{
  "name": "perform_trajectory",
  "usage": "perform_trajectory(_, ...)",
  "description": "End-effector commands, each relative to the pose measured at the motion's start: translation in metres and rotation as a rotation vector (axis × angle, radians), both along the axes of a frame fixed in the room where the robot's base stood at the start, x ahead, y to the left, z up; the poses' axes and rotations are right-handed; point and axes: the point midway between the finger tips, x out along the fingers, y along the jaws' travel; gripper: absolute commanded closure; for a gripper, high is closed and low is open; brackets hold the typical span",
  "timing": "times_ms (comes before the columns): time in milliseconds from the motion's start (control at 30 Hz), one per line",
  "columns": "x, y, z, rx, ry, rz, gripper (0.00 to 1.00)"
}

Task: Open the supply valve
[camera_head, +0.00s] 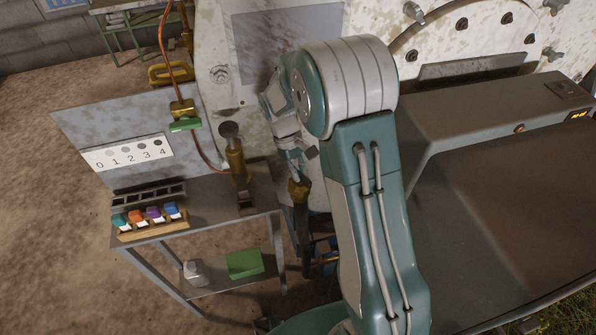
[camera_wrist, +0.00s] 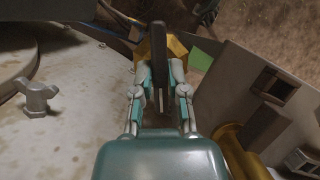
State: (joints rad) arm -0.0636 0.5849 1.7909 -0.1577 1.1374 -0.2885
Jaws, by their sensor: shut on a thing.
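The supply valve appears as a brass body (camera_wrist: 175,47) with a dark upright lever (camera_wrist: 159,38) in the wrist view. My gripper (camera_wrist: 158,78) has its two fingers closed on either side of this lever. The fingers cover the lever's lower part. In the head view my gripper (camera_head: 296,170) is low beside the white still wall, just above a brass fitting (camera_head: 299,190) with a dark pipe below it. The lever itself is hard to make out there, and my arm hides part of the area.
A metal table (camera_head: 215,200) stands left of my gripper. It holds a brass cylinder (camera_head: 237,160) and a rack with several coloured vials (camera_head: 150,217). A green box (camera_head: 245,263) lies on its lower shelf. A wing knob (camera_wrist: 37,97) juts from the pale lid.

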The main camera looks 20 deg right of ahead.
Motion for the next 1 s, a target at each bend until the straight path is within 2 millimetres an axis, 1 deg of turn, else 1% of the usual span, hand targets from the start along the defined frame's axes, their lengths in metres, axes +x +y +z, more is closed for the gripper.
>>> perform_trajectory(200,0.0003,-0.0007,-0.0014,0.000,0.000,-0.195,1.00)
perform_trajectory(500,0.0001,-0.0008,-0.0013,0.000,0.000,-0.393,1.00)
perform_trajectory(700,0.0000,-0.0010,-0.0014,0.000,0.001,-0.467,1.00)
perform_trajectory(1000,-0.0004,-0.0006,-0.0015,-0.001,0.000,-0.501,1.00)
